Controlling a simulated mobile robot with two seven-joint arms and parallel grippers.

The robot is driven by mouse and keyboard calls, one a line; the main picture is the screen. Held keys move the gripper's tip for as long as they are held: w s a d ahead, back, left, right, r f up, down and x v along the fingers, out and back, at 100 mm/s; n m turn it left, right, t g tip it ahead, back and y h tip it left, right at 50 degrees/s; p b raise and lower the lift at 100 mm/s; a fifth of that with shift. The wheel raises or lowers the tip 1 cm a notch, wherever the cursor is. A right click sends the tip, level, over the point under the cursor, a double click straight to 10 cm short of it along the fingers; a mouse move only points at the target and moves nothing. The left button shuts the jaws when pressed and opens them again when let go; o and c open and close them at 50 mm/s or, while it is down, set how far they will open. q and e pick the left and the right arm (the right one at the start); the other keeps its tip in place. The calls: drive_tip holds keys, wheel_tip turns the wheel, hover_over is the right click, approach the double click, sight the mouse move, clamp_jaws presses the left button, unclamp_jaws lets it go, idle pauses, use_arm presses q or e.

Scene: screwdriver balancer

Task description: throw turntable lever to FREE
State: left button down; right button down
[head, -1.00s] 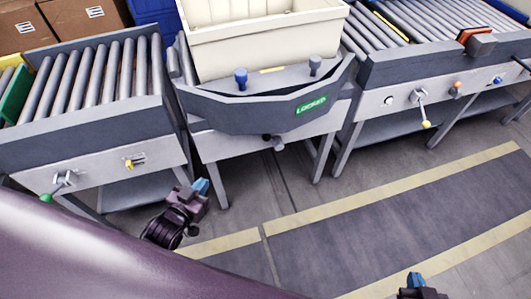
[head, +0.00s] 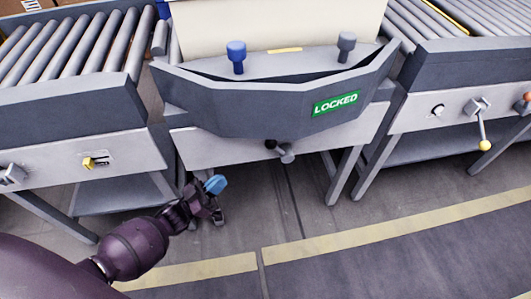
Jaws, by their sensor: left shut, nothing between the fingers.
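The turntable (head: 235,115) is a grey, angled-front unit with a green sign (head: 335,103) reading LOCKED. Below its front edge is a small lever with a grey hub (head: 287,156) and a dark knob (head: 270,144); I take this as the turntable lever. A blue knob (head: 236,55) and a grey knob (head: 346,45) stand on its top. My left gripper (head: 215,185), with blue fingertips, is shut and empty. It is below and left of the lever, apart from it. My right gripper is out of view.
A cream bin (head: 280,22) sits on the turntable. Roller conveyors flank it, the left with a yellow switch (head: 89,163), the right with a yellow-tipped lever (head: 485,145). Table legs (head: 344,176) stand below. The floor in front, with a yellow stripe (head: 400,228), is clear.

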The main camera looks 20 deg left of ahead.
sight(279, 148)
use_arm(q)
drive_tip(key=f+h+b, duration=0.1)
drive_tip(key=w+f+m+h, duration=0.1)
drive_tip(key=w+f+g+h+b, duration=0.1)
drive_tip(key=h, duration=0.1)
drive_tip(key=shift+a+f+m+b, duration=0.2)
drive_tip(key=shift+a+m+b, duration=0.05)
drive_tip(key=shift+m+b, duration=0.05)
drive_tip(key=shift+r, duration=0.1)
drive_tip(key=x, duration=1.4)
